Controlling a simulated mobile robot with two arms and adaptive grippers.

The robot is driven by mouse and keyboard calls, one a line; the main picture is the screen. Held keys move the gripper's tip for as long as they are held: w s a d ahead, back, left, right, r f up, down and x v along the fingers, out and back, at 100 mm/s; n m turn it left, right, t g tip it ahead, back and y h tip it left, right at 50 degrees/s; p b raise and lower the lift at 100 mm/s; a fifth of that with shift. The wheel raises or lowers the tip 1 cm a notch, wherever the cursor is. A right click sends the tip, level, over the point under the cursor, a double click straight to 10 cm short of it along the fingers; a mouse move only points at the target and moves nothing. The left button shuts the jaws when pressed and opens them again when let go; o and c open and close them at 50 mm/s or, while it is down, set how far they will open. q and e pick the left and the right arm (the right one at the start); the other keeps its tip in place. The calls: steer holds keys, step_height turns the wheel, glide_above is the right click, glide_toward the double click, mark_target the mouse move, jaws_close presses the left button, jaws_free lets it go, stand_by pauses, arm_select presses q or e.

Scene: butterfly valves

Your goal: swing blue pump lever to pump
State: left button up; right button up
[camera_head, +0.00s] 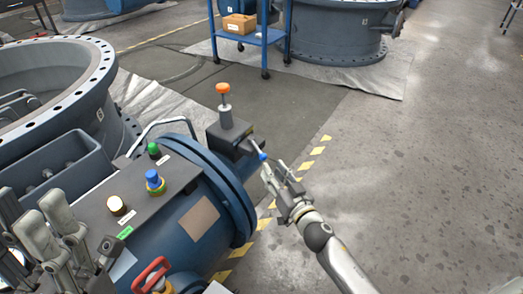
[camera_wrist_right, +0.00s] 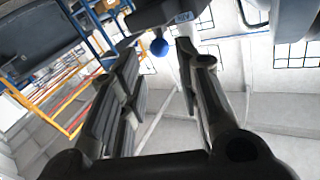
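The blue pump lever ends in a small blue ball knob (camera_head: 262,156), beside the dark block at the right end of the blue machine (camera_head: 175,215). My right gripper (camera_head: 277,172) is just in front of the knob, with its fingers apart. In the right wrist view, the blue knob (camera_wrist_right: 159,46) shows between the two open fingertips (camera_wrist_right: 157,55), seemingly a little beyond them; I cannot tell whether they touch it. My left gripper (camera_head: 50,225) is at the lower left, over the machine; its opening is unclear.
The machine carries an orange knob (camera_head: 223,88) on a post, a green button (camera_head: 153,149), a blue button (camera_head: 154,180), a white lamp (camera_head: 117,205) and a red handle (camera_head: 151,275). A blue cart (camera_head: 263,38) stands behind. The floor at right (camera_head: 430,180) is clear.

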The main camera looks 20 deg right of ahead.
mark_target(265, 159)
steer(key=w, duration=0.3)
steer(key=w+b, duration=0.1)
steer(key=w, duration=0.2)
steer(key=w+a, duration=0.1)
steer(key=w, duration=0.2)
steer(key=shift+a+b, duration=0.1)
steer(key=shift+b, duration=0.25)
jaws_close()
